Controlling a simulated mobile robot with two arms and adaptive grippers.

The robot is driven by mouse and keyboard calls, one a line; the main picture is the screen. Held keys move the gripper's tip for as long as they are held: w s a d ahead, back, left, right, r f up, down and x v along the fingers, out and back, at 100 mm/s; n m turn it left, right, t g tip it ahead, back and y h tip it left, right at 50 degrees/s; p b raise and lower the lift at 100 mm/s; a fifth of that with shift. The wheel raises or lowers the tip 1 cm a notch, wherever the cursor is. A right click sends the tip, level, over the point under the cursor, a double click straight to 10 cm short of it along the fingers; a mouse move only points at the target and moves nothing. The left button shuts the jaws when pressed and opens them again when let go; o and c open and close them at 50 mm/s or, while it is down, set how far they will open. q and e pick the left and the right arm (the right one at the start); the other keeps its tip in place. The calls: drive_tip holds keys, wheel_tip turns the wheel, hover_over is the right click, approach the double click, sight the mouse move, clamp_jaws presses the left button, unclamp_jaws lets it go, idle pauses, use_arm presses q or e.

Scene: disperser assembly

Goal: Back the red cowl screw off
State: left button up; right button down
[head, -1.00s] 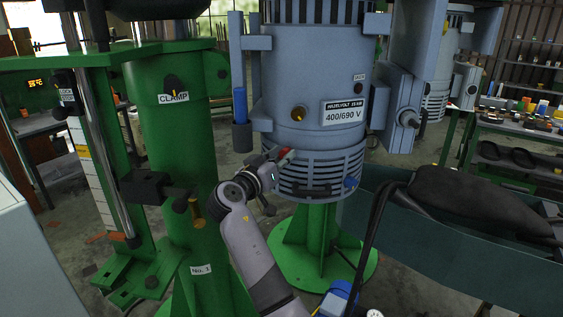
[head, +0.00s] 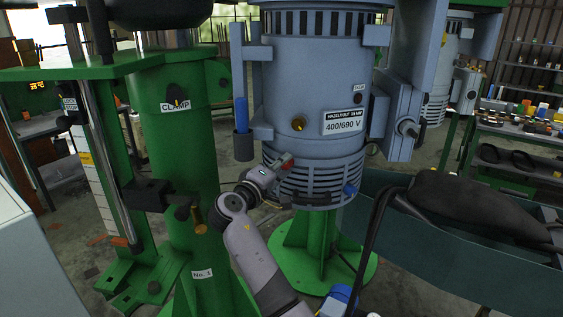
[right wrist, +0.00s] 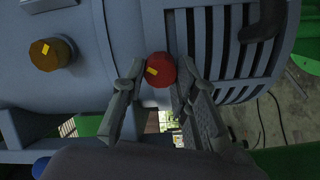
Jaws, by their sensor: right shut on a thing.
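The red cowl screw (head: 286,161) sits low on the left of the grey motor housing (head: 318,90), just above the slotted cowl (head: 325,178). In the right wrist view its round red head (right wrist: 160,69) with a yellow mark lies between my fingers. My right gripper (head: 277,168) is shut on the red cowl screw, a finger on either side of its head. The screw's shank is hidden. My left gripper is not in view.
A brass knob (head: 299,124) and a blue knob (head: 350,189) are on the motor. A green clamp column (head: 185,140) with a brass-ended lever (head: 198,218) stands close left of my arm. A dark green trough (head: 450,240) lies to the right.

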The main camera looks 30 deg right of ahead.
drive_tip(key=shift+r+n+p, duration=0.2)
drive_tip(key=shift+n+p, duration=0.5)
drive_tip(key=shift+n, duration=0.45)
drive_tip(key=shift+r+n+p, duration=0.2)
drive_tip(key=shift+n+p, duration=0.45)
drive_tip(key=shift+n, duration=0.5)
drive_tip(key=c, duration=1.6)
unclamp_jaws()
drive_tip(key=o, duration=0.3)
drive_tip(key=shift+f, duration=0.25)
drive_tip(key=v, duration=0.7)
drive_tip(key=shift+s+a, duration=0.25)
